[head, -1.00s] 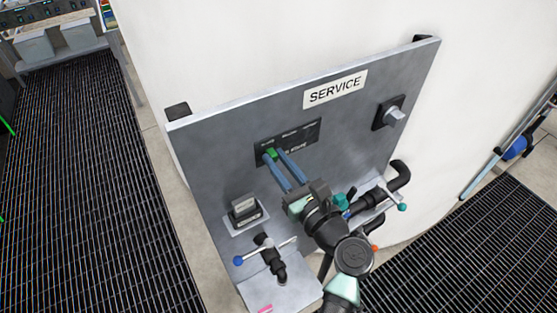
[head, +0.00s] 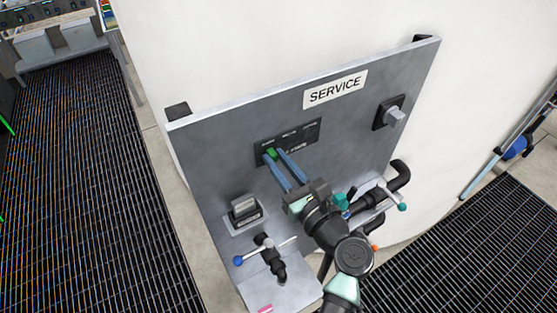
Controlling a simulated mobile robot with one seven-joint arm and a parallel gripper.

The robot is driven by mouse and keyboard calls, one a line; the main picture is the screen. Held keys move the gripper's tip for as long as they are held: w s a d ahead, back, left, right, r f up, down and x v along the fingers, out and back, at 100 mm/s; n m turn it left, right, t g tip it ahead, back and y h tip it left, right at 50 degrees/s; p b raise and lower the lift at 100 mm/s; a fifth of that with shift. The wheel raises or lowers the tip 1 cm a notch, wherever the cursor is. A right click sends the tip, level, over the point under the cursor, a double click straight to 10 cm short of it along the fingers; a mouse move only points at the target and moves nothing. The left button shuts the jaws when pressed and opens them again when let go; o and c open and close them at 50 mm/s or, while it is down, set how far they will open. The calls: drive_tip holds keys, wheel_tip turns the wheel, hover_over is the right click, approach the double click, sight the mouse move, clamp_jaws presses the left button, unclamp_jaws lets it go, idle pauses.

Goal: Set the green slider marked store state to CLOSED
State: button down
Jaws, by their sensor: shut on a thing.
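The green slider (head: 270,153) sits at the left end of a dark slot plate (head: 302,133) on the grey SERVICE panel. My gripper (head: 275,155) reaches up from the lower right with its two long blue fingers at the slider. The fingers are shut on the green slider, one on each side of it. The small markings along the plate are too small to read. The fingers hide part of the plate's lower edge.
The panel (head: 215,150) also carries a grey knob (head: 393,115) at right and a grey rocker-like block (head: 243,208) at lower left. Below are a blue-tipped valve handle (head: 239,261) and black pipes (head: 398,176) close to my arm.

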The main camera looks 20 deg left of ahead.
drive_tip(key=shift+d, duration=0.1)
idle(0.3)
drive_tip(key=w+d+b, duration=0.1)
drive_tip(key=w+d, duration=0.1)
drive_tip(key=w+d+b, duration=0.1)
drive_tip(key=w+d, duration=0.1)
drive_tip(key=w, duration=0.1)
drive_tip(key=w+d+b, duration=0.1)
drive_tip(key=w+d, duration=0.1)
drive_tip(key=shift+w+f, duration=0.1)
drive_tip(key=shift+w, duration=0.25)
drive_tip(key=shift+w+d, duration=0.1)
drive_tip(key=shift+w, duration=0.1)
drive_tip(key=shift+r, duration=0.2)
drive_tip(key=shift+d, duration=0.1)
drive_tip(key=c, duration=0.8)
unclamp_jaws()
drive_tip(key=shift+w+f, duration=0.1)
drive_tip(key=shift+o, duration=0.2)
